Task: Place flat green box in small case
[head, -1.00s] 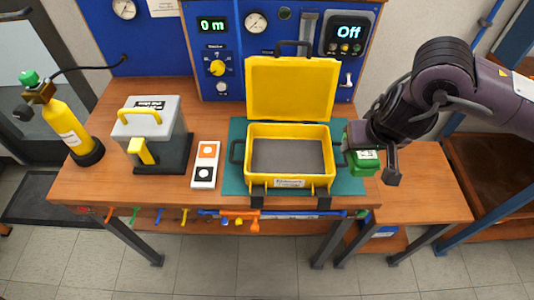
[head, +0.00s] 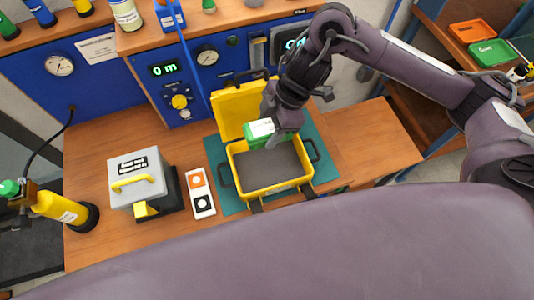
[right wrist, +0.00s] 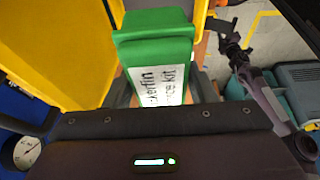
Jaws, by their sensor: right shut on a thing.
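The flat green box (head: 262,131), with a white label, is held by my right gripper (head: 278,135) above the back part of the small case. It also shows large in the right wrist view (right wrist: 158,60), between the fingers. The small yellow case (head: 236,172) stands open on a teal mat, its lid (head: 235,108) raised at the back. Its grey floor (head: 268,168) looks empty. My right gripper is shut on the green box and partly covers the lid. My left gripper is not in view.
A grey box with a yellow handle (head: 140,172) and a two-button white panel (head: 201,197) stand left of the case. A yellow gas cylinder (head: 60,208) is at the far left. The blue instrument panel (head: 135,90) rises behind. Bare table lies to the right.

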